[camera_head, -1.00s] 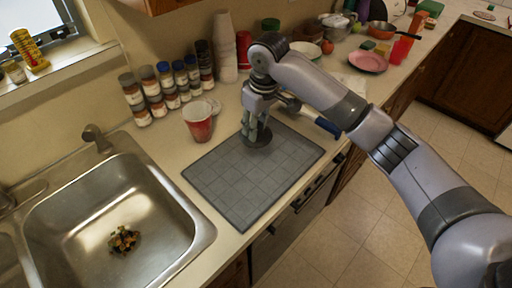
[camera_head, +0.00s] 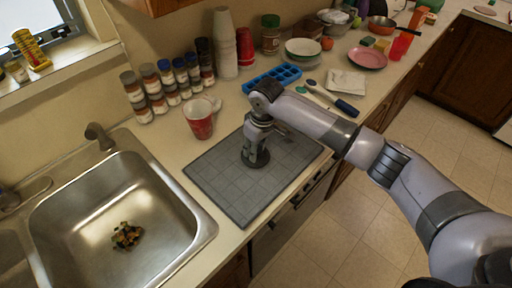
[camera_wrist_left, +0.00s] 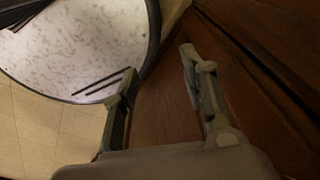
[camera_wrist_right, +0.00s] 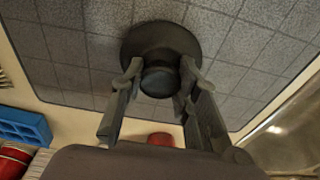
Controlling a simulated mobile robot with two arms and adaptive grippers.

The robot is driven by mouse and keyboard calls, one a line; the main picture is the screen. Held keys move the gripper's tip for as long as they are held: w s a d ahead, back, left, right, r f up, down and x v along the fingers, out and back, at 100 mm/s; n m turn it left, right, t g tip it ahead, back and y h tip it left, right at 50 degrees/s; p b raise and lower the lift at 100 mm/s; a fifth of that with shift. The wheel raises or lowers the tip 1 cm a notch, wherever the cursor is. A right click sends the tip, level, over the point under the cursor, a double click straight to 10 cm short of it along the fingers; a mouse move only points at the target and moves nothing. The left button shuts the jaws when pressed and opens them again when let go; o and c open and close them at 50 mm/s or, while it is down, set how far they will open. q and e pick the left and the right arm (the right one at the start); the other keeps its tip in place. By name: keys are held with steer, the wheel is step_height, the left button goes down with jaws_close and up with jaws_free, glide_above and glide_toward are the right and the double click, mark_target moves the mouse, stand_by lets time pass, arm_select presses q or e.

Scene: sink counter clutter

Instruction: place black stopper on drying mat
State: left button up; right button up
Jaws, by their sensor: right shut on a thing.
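The black stopper (camera_head: 256,160) is at the grey drying mat (camera_head: 226,194), over its upper right part. In the right wrist view the stopper (camera_wrist_right: 160,50) is a dark round disc with a knob, and the tiled mat (camera_wrist_right: 70,45) lies behind it. My right gripper (camera_head: 254,150) points down and is shut on the stopper's knob. Whether the disc rests on the mat or is just above it is hard to tell. My left gripper (camera_wrist_left: 160,90) is open and empty in the left wrist view, beside brown wood; it is outside the head view.
A red cup (camera_head: 199,120) stands behind the mat. Several spice jars (camera_head: 165,80) line the wall. The steel sink (camera_head: 200,228) is at left, with scraps (camera_head: 127,236) inside.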

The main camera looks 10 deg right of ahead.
mark_target(260, 159)
steer(key=shift+f, duration=0.1)
steer(key=o, duration=1.1)
steer(key=shift+o, duration=0.2)
step_height(260, 159, up, 12)
steer(key=s+d+b, duration=0.1)
steer(key=b, duration=0.1)
steer(key=shift+s, duration=0.2)
steer(key=shift+s, duration=0.1)
